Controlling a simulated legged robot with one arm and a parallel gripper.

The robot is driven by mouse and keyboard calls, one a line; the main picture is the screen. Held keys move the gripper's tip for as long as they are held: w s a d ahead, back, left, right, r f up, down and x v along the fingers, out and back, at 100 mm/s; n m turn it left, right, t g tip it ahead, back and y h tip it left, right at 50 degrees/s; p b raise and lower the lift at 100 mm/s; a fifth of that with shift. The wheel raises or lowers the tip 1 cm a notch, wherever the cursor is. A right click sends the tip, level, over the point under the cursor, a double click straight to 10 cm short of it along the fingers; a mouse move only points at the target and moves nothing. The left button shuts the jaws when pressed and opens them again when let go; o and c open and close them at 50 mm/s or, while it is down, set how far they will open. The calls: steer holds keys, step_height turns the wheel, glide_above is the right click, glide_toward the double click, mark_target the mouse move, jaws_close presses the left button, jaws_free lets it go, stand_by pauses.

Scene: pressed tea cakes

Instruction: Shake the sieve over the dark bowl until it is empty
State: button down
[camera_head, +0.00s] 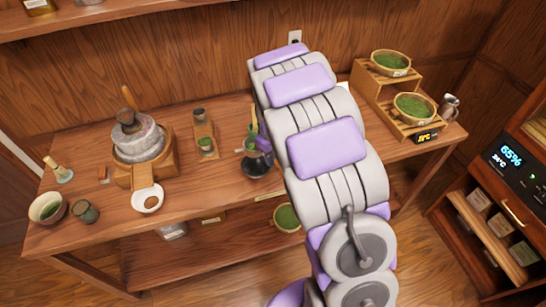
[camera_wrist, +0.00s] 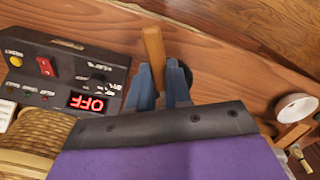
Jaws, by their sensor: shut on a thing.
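The dark bowl (camera_head: 258,166) stands on the wooden table in the head view, left of my arm. My gripper (camera_head: 262,143) is just above it, partly hidden by my own arm. The sieve (camera_head: 251,144) appears as a small green-tinged shape over the bowl, with a light wooden part standing up above it. In the wrist view my gripper (camera_wrist: 160,82) is shut on a wooden handle (camera_wrist: 152,45), which I take to be the sieve's. A dark round edge shows behind the fingers. How much powder is in the sieve cannot be seen.
A stone mill (camera_head: 138,142) and white dish (camera_head: 148,198) stand left on the table (camera_head: 225,190). A tiered wooden rack (camera_head: 372,98) with green-filled baskets is at the right. A control box (camera_wrist: 75,72) reading OFF shows in the wrist view.

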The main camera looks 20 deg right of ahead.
step_height(320, 180, down, 5)
steer(key=shift+b, duration=0.9)
steer(key=shift+w+d+p, duration=0.3)
steer(key=shift+d+p, duration=0.35)
steer(key=shift+p, duration=0.1)
stand_by(0.4)
